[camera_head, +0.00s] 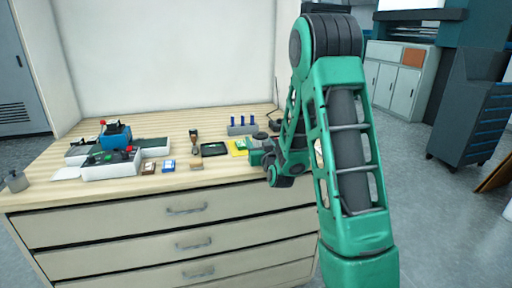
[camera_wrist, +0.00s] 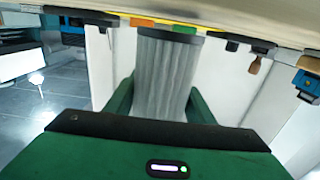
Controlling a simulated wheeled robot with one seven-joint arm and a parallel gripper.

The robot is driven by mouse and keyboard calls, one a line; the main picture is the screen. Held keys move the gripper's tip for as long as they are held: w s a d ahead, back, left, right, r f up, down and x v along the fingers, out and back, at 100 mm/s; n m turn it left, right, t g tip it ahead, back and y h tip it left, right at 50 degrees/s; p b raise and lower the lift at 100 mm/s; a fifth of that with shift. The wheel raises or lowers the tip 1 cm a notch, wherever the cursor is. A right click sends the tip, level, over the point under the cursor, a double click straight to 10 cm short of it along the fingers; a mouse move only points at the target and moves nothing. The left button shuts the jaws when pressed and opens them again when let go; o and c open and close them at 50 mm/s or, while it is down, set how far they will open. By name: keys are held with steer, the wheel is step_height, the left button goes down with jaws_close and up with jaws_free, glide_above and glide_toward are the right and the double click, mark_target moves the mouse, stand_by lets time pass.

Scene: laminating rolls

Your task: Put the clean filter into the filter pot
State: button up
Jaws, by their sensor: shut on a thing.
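A pale, pleated filter (camera_wrist: 165,78) with a dark end cap stands out in the wrist view. It sits between the green fingers of my gripper (camera_wrist: 160,100), which is shut on it. In the head view my gripper (camera_head: 258,152) is at the right end of the wooden worktop, close to its front edge. My arm and gripper hide most of what is there, and I cannot make out the filter in that view. I cannot tell the filter pot with certainty in either view.
The worktop (camera_head: 95,200) holds a black tray (camera_head: 214,149), a grey stand with blue pegs (camera_head: 243,129), a wooden-handled brush (camera_head: 194,136), a blue machine (camera_head: 116,135) and a pale bin (camera_head: 112,168). Drawers are below.

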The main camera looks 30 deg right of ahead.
steer(key=shift+f, duration=0.65)
steer(key=shift+f, duration=0.1)
steer(key=o, duration=1)
steer(key=shift+o, duration=0.3)
